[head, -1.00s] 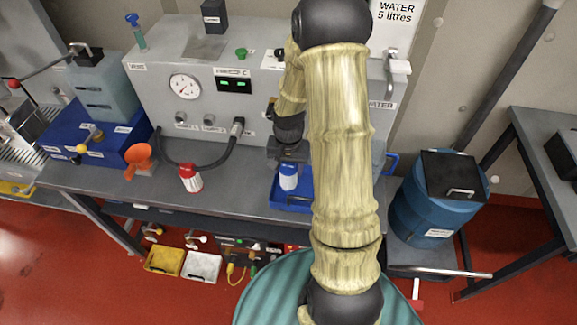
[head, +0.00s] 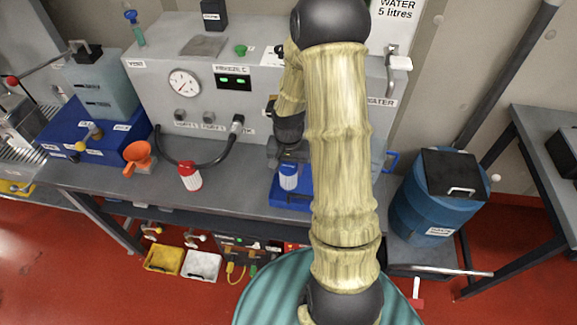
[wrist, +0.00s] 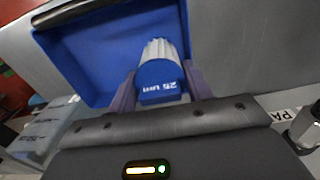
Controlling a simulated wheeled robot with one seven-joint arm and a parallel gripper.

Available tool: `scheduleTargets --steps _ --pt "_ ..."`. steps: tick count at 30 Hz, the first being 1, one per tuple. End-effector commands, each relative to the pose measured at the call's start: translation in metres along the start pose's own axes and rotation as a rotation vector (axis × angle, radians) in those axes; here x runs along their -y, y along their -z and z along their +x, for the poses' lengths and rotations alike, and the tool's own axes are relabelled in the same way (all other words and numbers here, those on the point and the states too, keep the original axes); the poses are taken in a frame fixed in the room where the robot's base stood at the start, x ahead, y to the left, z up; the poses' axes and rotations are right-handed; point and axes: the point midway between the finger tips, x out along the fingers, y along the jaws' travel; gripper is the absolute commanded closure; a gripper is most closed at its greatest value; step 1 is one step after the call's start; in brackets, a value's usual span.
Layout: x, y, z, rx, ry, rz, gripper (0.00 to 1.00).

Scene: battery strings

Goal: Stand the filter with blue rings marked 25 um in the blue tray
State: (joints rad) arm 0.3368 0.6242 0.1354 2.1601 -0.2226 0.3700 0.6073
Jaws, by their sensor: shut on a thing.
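The filter with blue rings (wrist: 160,72) has a white pleated body and a blue end marked 25 um. It also shows in the head view (head: 289,177) under my gripper. My gripper (wrist: 160,88) is shut on it, one finger on each side of the blue end. The blue tray (wrist: 85,60) lies around and beneath the filter in the wrist view. In the head view the filter appears upright over the blue tray (head: 283,199). Whether its lower end touches the tray floor cannot be told. My arm hides the tray's right part.
A filter with red rings (head: 190,177) stands on the grey bench to the left. The grey machine (head: 215,100) stands behind the tray. A blue drum (head: 435,205) is at the right.

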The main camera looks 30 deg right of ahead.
Motion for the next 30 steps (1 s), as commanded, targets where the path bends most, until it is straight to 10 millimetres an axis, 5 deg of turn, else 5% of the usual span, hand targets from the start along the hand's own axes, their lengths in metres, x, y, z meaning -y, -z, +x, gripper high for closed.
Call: scheduleTargets --steps 2,3,6,20,30 --pt "0.000 0.000 0.002 0.000 0.000 0.000 0.86" --pt "0.000 0.000 0.001 0.000 0.000 0.000 0.42" --pt "0.000 0.000 0.001 0.000 0.000 0.000 0.25" --pt "0.000 0.001 -0.009 -0.002 0.001 0.001 0.25" --pt "0.000 0.001 -0.066 -0.006 0.002 0.002 0.25"
